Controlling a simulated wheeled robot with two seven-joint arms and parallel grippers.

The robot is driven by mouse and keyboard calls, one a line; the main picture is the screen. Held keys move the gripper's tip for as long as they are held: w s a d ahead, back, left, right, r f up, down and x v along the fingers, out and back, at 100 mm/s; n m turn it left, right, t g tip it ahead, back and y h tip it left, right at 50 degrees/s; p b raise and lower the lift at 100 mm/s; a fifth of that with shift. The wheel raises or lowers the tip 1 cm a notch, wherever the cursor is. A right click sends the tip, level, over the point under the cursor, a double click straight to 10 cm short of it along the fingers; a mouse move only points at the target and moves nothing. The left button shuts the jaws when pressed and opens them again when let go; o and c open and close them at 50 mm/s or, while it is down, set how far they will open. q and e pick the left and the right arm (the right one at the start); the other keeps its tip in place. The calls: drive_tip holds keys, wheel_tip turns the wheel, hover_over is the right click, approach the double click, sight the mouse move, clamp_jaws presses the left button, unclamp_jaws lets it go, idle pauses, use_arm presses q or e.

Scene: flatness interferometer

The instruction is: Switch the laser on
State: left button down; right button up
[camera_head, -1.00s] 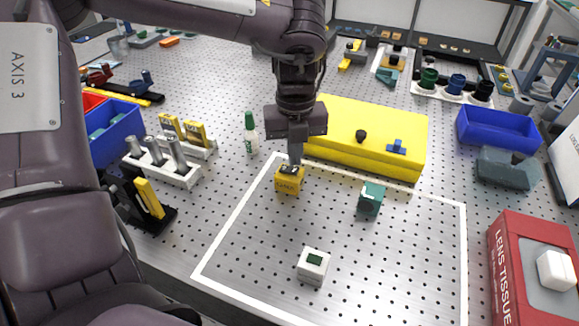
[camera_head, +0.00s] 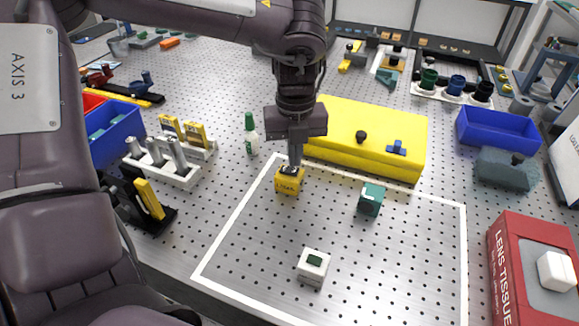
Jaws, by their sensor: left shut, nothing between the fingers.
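A small yellow box with a dark top and dark lettering (camera_head: 288,184), which looks like the laser, stands on the perforated table inside the white outline, near its upper left corner. My left gripper (camera_head: 294,164) points straight down with its fingers together, its tips at the dark top of the yellow box. I cannot tell whether the tips touch it or hover just above. The switch itself is too small to make out behind the fingertips. My right gripper is not in view.
A large yellow case (camera_head: 375,128) stands just behind my left gripper. A teal block (camera_head: 371,199) and a white block with a green top (camera_head: 312,268) stand inside the outline. The outline's middle is clear.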

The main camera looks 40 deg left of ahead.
sight(294, 170)
use_arm(q)
drive_tip(key=shift+f+b, duration=0.9)
drive_tip(key=shift+f, duration=0.15)
idle(0.9)
drive_tip(key=shift+s+r, duration=0.1)
drive_tip(key=shift+r, duration=0.05)
drive_tip(key=shift+r+p, duration=0.8)
drive_tip(key=shift+r, duration=0.05)
drive_tip(key=shift+r+p, duration=1.75)
drive_tip(key=shift+r, duration=0.85)
drive_tip(key=shift+f, duration=0.1)
